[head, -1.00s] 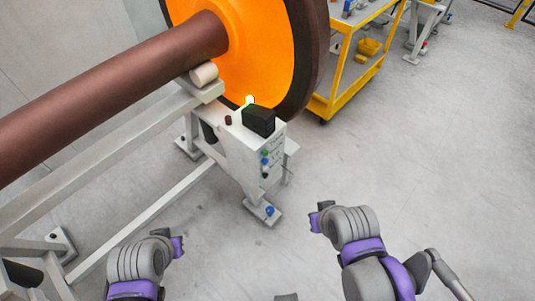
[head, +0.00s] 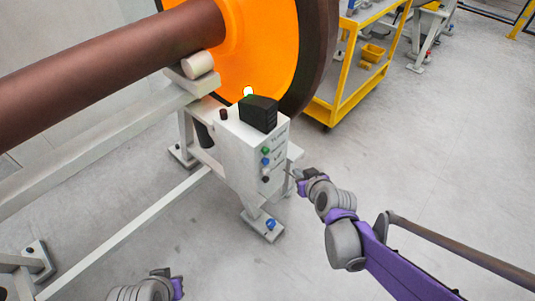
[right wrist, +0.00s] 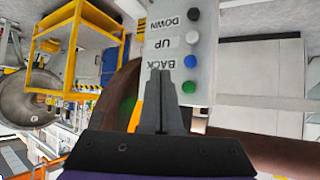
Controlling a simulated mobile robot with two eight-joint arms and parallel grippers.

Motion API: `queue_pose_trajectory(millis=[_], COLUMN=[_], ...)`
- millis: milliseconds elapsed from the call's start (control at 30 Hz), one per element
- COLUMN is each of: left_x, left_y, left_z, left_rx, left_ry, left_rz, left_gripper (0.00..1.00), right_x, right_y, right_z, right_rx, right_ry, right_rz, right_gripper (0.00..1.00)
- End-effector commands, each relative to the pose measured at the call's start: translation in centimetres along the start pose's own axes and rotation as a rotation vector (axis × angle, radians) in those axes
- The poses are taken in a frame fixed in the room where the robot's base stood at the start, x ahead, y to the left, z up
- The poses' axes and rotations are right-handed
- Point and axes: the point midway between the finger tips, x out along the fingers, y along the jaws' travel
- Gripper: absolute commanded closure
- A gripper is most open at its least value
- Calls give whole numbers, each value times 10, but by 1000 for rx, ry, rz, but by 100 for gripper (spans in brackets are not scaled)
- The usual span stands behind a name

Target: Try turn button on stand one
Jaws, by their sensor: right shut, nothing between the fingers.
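The control box (head: 240,150) of the stand is white, with a column of green, blue, white and black buttons on its side face. The green button (head: 265,150) is uppermost; it also shows in the right wrist view (right wrist: 188,87). The wrist view is upside down and reads DOWN, UP and BACK; the label beside green is hidden behind my fingers. My right gripper (head: 293,174) is shut and empty, just right of the button face. In the wrist view its fingertips (right wrist: 162,74) overlap the panel beside the buttons; contact cannot be told. My left gripper (head: 177,288) is partly visible at the bottom edge.
A lit beacon (head: 249,92) and a black block (head: 258,113) are on the box top. The orange wheel (head: 262,50) and brown axle (head: 110,55) stand behind. A yellow cart (head: 345,105) is at the back right. The floor to the right is clear.

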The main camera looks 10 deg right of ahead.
Motion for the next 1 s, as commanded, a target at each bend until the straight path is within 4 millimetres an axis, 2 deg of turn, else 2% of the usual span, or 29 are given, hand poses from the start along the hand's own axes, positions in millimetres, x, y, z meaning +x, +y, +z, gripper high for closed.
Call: queue_pose_trajectory(millis=[267,700,1000], left_x=[3,13,14], left_y=[0,0,0], left_z=[1,5,5], left_rx=[0,0,0], left_ry=[-1,-5,-5], left_rz=[0,0,0], left_gripper=[100,100,100], right_x=[7,48,61], right_y=[-5,-36,-45], right_z=[-4,-34,-44], right_rx=[-1,-1,0], right_ry=[-2,-2,-1], right_rz=[-1,-2,-1], right_gripper=[100,100,100])
